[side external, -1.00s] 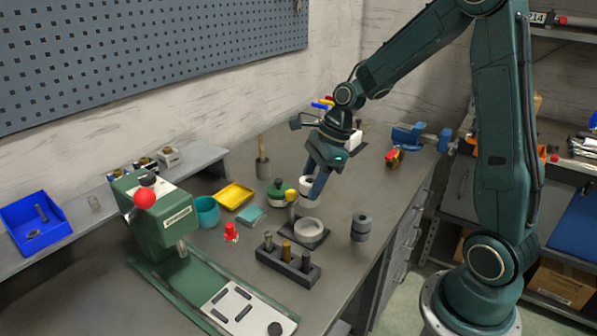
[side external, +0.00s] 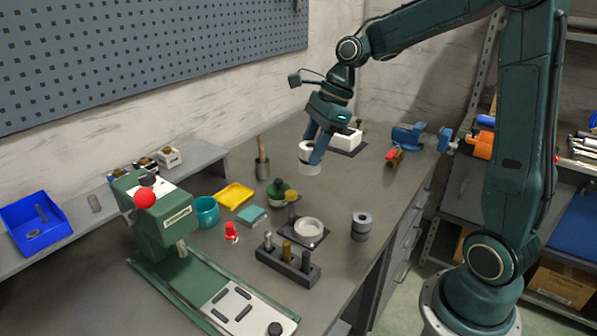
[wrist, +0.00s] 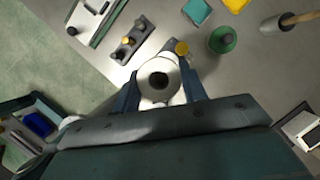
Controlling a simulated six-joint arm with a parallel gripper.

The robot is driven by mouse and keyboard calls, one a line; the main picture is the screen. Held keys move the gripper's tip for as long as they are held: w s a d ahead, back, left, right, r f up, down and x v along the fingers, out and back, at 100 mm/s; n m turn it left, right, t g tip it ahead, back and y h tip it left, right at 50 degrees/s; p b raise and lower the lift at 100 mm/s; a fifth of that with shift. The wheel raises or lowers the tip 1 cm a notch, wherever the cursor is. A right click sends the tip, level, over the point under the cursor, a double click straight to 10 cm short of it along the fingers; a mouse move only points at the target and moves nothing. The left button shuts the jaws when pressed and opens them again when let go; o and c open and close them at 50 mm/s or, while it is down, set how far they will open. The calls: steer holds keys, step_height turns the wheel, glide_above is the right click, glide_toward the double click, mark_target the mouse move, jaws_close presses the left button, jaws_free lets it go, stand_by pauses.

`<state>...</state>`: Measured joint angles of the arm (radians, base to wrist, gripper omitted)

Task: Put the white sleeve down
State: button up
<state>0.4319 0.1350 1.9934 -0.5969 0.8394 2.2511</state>
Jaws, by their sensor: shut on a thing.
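The white sleeve (side external: 310,168) is a short, hollow cylinder. My gripper (side external: 313,152) is shut on it and holds it roughly upright, apparently above the bench. In the wrist view the sleeve (wrist: 158,69) sits between the two fingers (wrist: 160,92), and its dark round bore faces the camera. The fingers cover parts of its sides in the side view.
A white block (side external: 346,138) stands behind.

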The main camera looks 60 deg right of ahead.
steer(key=shift+w, duration=0.1)
steer(key=w+d+r+m, duration=0.2)
steer(key=w, duration=1.1)
steer(key=m+t+h, duration=0.1)
steer(key=m, duration=0.1)
glide_above(235, 197)
steer(key=shift+f, duration=0.25)
steer(key=shift+f, duration=0.1)
step_height(235, 197, down, 16)
steer(key=shift+r, duration=0.2)
stand_by(0.3)
steer(key=shift+f, duration=2.15)
steer(key=shift+f, duration=0.15)
